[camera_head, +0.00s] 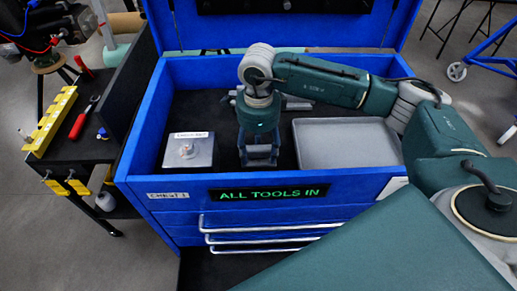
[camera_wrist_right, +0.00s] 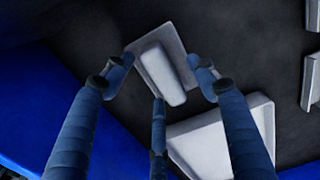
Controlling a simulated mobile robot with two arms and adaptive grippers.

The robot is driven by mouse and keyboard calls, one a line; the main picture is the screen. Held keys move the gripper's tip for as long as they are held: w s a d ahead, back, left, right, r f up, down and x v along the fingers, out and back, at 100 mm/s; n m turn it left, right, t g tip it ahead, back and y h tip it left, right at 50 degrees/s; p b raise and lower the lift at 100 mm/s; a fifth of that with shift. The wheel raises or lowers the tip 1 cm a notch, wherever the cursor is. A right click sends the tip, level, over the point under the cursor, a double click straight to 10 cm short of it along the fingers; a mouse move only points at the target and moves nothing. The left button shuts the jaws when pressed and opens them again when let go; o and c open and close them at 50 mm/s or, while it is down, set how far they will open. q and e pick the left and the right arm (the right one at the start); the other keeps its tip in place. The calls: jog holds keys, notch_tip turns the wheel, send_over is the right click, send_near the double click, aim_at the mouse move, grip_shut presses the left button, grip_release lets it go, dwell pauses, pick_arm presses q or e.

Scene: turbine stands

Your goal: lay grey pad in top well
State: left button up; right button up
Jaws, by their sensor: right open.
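My right gripper (camera_head: 260,158) points down into the open top well of the blue tool chest (camera_head: 300,190), between a labelled grey box and a grey tray. In the right wrist view the gripper (camera_wrist_right: 158,78) is open, its fingers spread either side of a pale raised block on a flat grey plate, which looks like the grey pad (camera_wrist_right: 162,72). No finger clearly touches the block, and the third fingertip is just below it in the picture. In the head view the pad is hidden by the gripper. My left gripper is not in view.
The grey box (camera_head: 188,152) with a label stands in the left of the well. The shallow grey tray (camera_head: 345,147) fills the right. The raised blue lid (camera_head: 415,12) is at the back. A yellow rack (camera_head: 50,122) and red-handled tool (camera_head: 80,124) lie on the black side table.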

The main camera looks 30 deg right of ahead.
aim_at(258, 150)
jog(key=shift+r+p, duration=1.5)
jog(key=shift+r, duration=1.9)
